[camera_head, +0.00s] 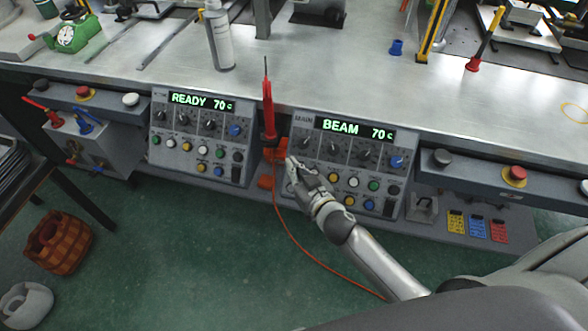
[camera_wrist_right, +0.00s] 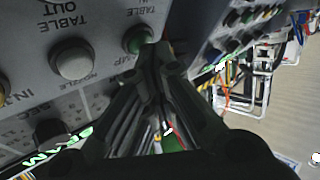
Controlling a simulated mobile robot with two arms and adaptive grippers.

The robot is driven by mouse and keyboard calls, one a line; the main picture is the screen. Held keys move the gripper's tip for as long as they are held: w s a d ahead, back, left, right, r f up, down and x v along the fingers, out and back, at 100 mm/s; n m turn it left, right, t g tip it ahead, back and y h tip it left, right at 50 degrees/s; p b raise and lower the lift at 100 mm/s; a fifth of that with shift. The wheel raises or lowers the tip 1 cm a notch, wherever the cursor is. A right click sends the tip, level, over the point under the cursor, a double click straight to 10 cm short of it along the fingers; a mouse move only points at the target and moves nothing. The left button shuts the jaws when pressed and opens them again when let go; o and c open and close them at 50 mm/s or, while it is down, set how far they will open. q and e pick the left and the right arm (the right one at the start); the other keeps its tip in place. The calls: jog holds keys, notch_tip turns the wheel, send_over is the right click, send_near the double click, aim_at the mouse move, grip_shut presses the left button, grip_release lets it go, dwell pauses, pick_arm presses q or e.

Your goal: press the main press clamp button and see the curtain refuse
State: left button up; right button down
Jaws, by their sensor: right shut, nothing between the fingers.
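The right control panel (camera_head: 345,150) shows BEAM 70 C on a green display and has dark knobs above coloured buttons. My right gripper (camera_head: 291,166) is shut and empty at this panel's lower left, covering part of its button rows. In the right wrist view the closed fingertips (camera_wrist_right: 157,52) are close beside a green button (camera_wrist_right: 137,40); I cannot tell whether they touch anything. A white button (camera_wrist_right: 73,62) is left of it there, with upside-down TABLE OUT lettering nearby. The clamp button cannot be singled out for certain. My left gripper is not in view.
The left panel (camera_head: 200,132) reads READY 70 C. A red tool (camera_head: 268,110) stands upright between the panels, above an orange cable (camera_head: 297,242). Red mushroom buttons (camera_head: 515,175) sit on the bench front at both sides. A spray bottle (camera_head: 219,38) stands on the bench.

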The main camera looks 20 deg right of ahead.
jog(key=shift+s, duration=0.1)
jog(key=shift+s+a+r+p, duration=0.35)
jog(key=shift+s+r+p, duration=0.1)
jog(key=shift+r+p, duration=0.1)
jog(key=shift+s+a+r+p, duration=0.2)
jog(key=shift+s+r+p, duration=0.15)
jog(key=shift+p, duration=0.1)
jog(key=shift+s+a+r+p, duration=0.45)
jog(key=shift+s+r+p, duration=0.05)
jog(key=shift+s+r, duration=0.15)
jog(key=shift+s+a+r+p, duration=0.4)
jog(key=shift+s+r+p, duration=0.1)
jog(key=shift+s+r, duration=0.1)
